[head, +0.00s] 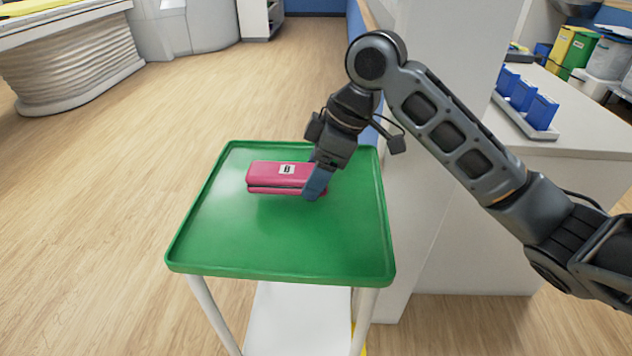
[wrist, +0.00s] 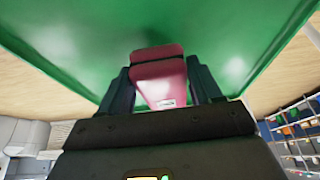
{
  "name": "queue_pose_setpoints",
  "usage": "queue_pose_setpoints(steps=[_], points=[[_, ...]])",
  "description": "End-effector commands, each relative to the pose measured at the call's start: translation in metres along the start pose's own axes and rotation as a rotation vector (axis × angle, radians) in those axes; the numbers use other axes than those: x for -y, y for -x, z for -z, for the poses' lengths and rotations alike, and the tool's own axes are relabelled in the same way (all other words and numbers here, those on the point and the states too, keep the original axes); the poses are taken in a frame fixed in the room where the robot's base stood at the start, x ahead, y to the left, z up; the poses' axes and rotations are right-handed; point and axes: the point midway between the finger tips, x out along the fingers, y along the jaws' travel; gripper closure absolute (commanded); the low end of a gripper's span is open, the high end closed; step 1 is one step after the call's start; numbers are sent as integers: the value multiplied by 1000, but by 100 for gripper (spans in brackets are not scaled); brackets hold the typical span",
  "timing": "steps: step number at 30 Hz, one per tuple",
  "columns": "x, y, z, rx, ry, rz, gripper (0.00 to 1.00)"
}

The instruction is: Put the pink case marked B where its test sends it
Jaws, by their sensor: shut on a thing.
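The pink case (head: 265,175) has a white label with a dark letter B and is over the green tray top of a cart (head: 250,245). My gripper (head: 316,183) is shut on the right end of the case. In the wrist view the pink case (wrist: 158,75) sits between the two dark fingers of my gripper (wrist: 158,88), its white label near the palm. The case looks level and close to the tray. I cannot tell whether it touches the tray.
A white counter (head: 575,135) at the right holds several blue holders (head: 524,96) on a pale tray. Yellow and green bins (head: 572,48) stand behind it. A bed-like table (head: 70,50) is at the upper left. Open wooden floor (head: 110,190) lies left of the cart.

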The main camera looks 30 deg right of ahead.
Motion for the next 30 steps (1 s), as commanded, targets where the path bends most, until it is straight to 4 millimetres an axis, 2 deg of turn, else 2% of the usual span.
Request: queue_pose_setpoints(steps=[1, 4, 16, 17, 24, 30], points=[[0, -9, -4, 0, -3, 1, 69], [0, -19, -8, 0, -1, 1, 69], [0, -24, -10, -1, 0, 0, 69], [0, -23, -10, -1, 1, 0, 33], [0, -22, -10, 0, 0, 0, 11], [0, -22, -10, 0, 0, 0, 11]])
